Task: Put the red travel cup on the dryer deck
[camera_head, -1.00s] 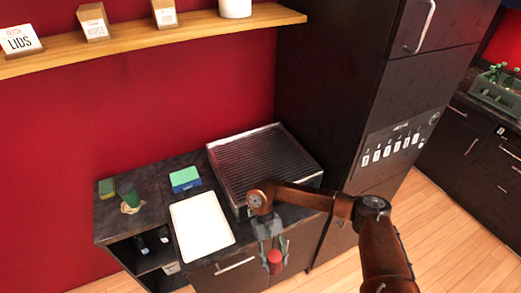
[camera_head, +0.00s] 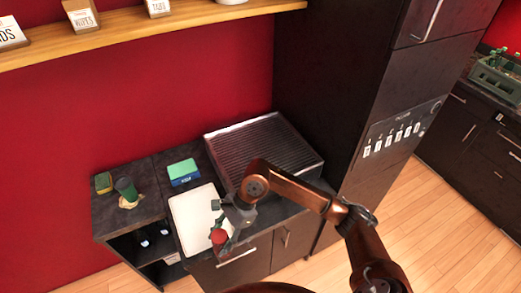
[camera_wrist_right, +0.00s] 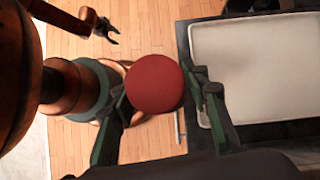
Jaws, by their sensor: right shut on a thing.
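The red travel cup (camera_head: 219,237) is in my right gripper (camera_head: 218,233), held above the front edge of the counter by the white tray. In the right wrist view the cup's round red top (camera_wrist_right: 155,84) sits between both fingers (camera_wrist_right: 160,100); its lower body is hidden. The dryer deck (camera_head: 265,150), a ribbed metal tray, lies on the counter behind and right of the gripper, with bare ribs. My left gripper (camera_wrist_right: 115,37) shows small at the top of the right wrist view, with its fingers apart and nothing between them.
The white tray (camera_head: 195,215) lies left of the deck. A blue and green sponge box (camera_head: 183,173), a dark green cup (camera_head: 127,189) and a small green-yellow block (camera_head: 103,183) stand at the left. A tall dark cabinet (camera_head: 340,90) borders the deck's right side.

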